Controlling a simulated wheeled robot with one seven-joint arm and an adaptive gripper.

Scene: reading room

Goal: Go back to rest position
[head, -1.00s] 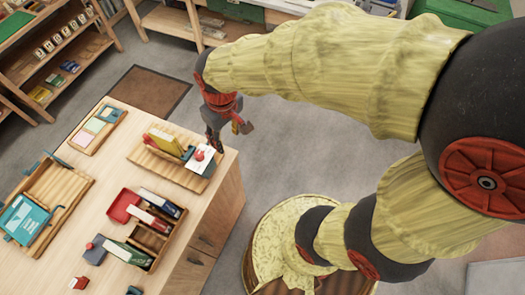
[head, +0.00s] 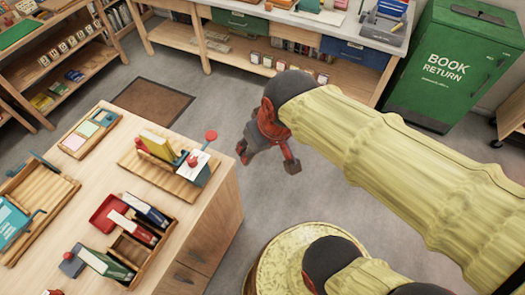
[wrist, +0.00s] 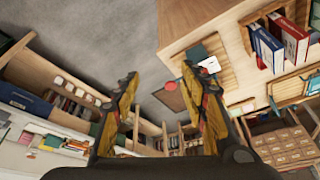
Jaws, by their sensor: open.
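My gripper (head: 268,160) hangs over the grey floor, to the right of the wooden desk (head: 215,195) and clear of it. In the wrist view my gripper (wrist: 160,100) has its two fingers spread wide apart with nothing between them. The fingers look out over floor and shelving, with the desk at the right. My arm reaches in from the right of the head view.
On the desk, a wooden rack (head: 140,160) holds a yellow book (head: 157,144) and a white card (head: 197,164). A wooden crate (head: 128,250) holds several books. A green book return bin (head: 450,65) stands at the back right. Open floor lies between.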

